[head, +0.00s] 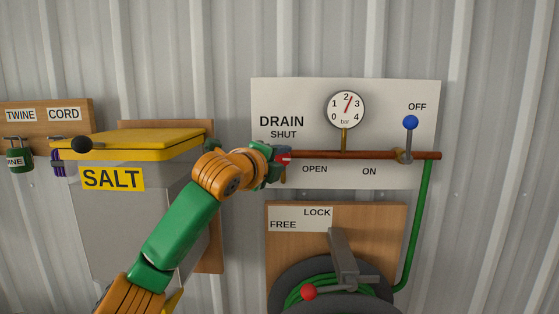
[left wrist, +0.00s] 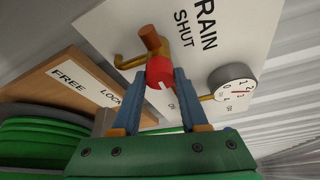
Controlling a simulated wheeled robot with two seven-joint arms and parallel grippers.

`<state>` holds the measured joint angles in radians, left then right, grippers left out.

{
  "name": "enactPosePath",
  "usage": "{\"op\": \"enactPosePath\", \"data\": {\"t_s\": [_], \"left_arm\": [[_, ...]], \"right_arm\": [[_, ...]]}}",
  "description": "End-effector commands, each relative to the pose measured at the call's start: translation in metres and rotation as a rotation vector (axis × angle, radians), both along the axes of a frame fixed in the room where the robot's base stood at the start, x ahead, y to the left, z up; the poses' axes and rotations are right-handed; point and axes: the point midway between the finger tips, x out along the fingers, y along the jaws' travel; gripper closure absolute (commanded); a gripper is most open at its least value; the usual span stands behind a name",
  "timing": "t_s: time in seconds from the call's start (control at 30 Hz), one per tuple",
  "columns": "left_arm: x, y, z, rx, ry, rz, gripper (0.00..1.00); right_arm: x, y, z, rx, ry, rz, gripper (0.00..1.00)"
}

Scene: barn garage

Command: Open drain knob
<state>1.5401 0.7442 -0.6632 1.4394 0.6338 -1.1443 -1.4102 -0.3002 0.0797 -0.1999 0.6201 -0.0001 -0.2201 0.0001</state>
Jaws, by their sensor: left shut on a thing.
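The red drain knob (left wrist: 158,69) sits on the end of the copper pipe, between the fingertips of my left gripper (left wrist: 160,76). A short white mark shows on the knob's face. In the head view, my left gripper (head: 277,155) reaches the pipe's left end below the words DRAIN and SHUT, and only a small red part of the knob (head: 285,159) shows past it. The gripper is shut on the knob. The white sign board (head: 380,95) reads SHUT above the pipe and OPEN below it. My right gripper is in neither view.
A pressure gauge (head: 346,109) and a blue-knobbed lever (head: 410,123) are on the copper pipe (head: 370,155). Below is a hose reel board (head: 283,245) with a red-knobbed crank (head: 309,292). A salt bin (head: 125,220) with a yellow lid stands at left, near my left arm.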

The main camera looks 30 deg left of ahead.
Motion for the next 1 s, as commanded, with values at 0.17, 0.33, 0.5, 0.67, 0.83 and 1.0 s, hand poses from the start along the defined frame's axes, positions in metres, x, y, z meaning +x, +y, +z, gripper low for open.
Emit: {"op": "enactPosePath", "data": {"t_s": [0.17, 0.33, 0.5, 0.67, 0.83, 1.0], "left_arm": [[0.001, -0.001, -0.007, -0.001, 0.016, -0.002, 1.00], [0.001, -0.001, -0.005, -0.001, 0.012, -0.003, 0.27], [0.001, -0.001, -0.003, -0.002, 0.007, -0.001, 0.27], [-0.014, -0.002, -0.006, -0.001, 0.003, -0.001, 0.27], [-0.051, -0.006, -0.003, 0.001, 0.004, -0.002, 0.27], [-0.069, -0.007, 0.003, -0.001, 0.008, -0.002, 0.27]], "right_arm": [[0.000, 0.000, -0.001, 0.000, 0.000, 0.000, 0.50], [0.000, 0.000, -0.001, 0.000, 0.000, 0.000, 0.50], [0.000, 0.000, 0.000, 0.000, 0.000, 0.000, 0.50], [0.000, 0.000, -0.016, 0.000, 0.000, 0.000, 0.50], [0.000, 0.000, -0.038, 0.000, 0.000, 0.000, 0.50], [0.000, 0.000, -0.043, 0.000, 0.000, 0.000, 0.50]]}}
